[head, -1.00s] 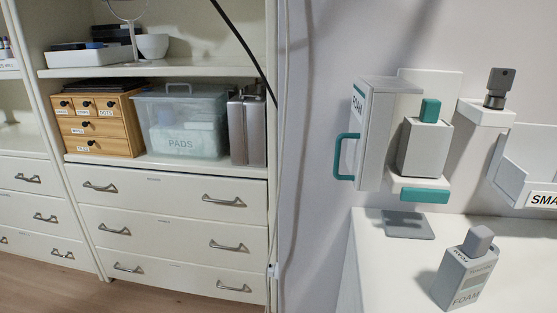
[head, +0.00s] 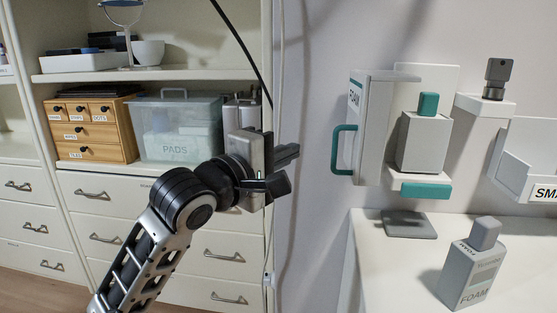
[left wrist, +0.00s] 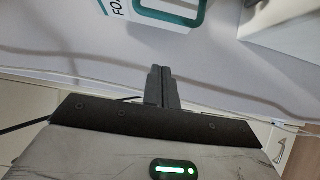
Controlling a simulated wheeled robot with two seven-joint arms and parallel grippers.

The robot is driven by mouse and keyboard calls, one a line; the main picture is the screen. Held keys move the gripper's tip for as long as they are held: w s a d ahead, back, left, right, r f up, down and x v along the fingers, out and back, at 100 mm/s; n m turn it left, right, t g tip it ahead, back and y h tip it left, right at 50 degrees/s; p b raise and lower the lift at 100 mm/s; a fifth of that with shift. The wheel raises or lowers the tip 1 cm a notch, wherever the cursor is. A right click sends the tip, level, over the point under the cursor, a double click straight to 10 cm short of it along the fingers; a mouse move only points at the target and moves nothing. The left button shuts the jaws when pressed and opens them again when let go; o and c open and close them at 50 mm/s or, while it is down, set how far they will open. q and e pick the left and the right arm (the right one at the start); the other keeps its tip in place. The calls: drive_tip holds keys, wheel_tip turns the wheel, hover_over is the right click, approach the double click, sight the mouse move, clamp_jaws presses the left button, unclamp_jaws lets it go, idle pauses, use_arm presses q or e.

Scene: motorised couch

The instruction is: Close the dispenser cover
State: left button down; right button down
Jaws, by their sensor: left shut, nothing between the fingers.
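The dispenser cover (head: 371,128) is a white panel labelled FOAM with a teal handle (head: 342,150). It stands swung open to the left of the wall dispenser, which holds a grey bottle (head: 423,143) with a teal cap. My left gripper (head: 290,168) is shut and empty, left of the handle and apart from it. In the left wrist view the shut fingers (left wrist: 160,86) point toward the wall, with the cover's label and teal handle (left wrist: 184,12) at the top edge. My right gripper is not in view.
A second grey FOAM bottle (head: 470,265) stands on the white counter (head: 390,275) below the dispenser. A small shelf (head: 484,106) with a dark key-like item and a labelled white holder (head: 530,160) are at right. Shelving with drawers (head: 95,207) is at left.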

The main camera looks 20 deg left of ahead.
use_arm(q)
drive_tip(key=shift+w+d, duration=0.45)
drive_tip(key=shift+d, duration=0.35)
drive_tip(key=shift+w+d, duration=0.45)
drive_tip(key=shift+d, duration=0.3)
drive_tip(key=shift+w+d, duration=0.45)
drive_tip(key=shift+d, duration=0.35)
